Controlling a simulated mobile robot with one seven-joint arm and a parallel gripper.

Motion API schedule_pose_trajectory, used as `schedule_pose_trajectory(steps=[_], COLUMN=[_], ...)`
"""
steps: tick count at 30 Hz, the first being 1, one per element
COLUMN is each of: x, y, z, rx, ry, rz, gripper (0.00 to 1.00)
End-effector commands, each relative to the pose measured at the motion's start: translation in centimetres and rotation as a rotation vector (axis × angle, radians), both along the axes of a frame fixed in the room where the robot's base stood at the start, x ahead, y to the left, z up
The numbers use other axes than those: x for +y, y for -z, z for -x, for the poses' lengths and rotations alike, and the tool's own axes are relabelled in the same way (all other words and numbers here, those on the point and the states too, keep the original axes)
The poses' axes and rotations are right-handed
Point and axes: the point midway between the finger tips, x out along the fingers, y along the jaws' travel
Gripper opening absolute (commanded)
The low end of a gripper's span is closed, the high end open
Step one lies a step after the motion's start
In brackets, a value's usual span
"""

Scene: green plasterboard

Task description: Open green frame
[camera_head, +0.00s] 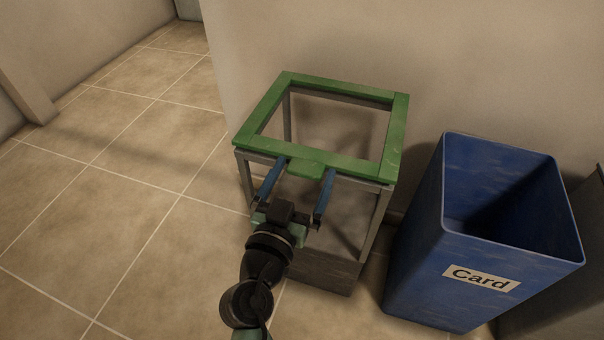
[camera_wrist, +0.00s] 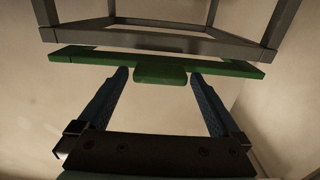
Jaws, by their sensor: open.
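The green frame (camera_head: 262,111) lies flat on top of a grey metal stand (camera_head: 378,218), with a green tab (camera_head: 305,171) on its front edge. In the wrist view the green frame (camera_wrist: 220,68) crosses the picture, with its tab (camera_wrist: 160,75) in the middle. My gripper (camera_head: 306,166) is open. Its two blue fingers reach to the front edge, one on each side of the tab, with a gap to it on both sides. In the wrist view my gripper (camera_wrist: 160,75) also shows the tab between its fingertips.
A blue bin (camera_head: 425,245) labelled "Card" stands close to the right of the stand. A beige wall (camera_head: 500,60) is behind both. The tiled floor (camera_head: 110,215) to the left is clear.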

Motion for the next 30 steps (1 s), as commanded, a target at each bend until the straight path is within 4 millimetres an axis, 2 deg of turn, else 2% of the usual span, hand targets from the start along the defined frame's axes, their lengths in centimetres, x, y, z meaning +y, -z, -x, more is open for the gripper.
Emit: schedule_pose_trajectory(steps=[4, 5, 21, 30], x=[-0.01, -0.01, 0.02, 0.03], y=[0.01, 0.01, 0.01, -0.3], z=[0.01, 0.01, 0.05, 0.05], rx=[0.0, 0.0, 0.0, 0.005], ry=[0.0, 0.0, 0.0, 0.0], rz=[0.0, 0.0, 0.0, -0.002], gripper=[1.0, 0.96, 0.0, 0.0])
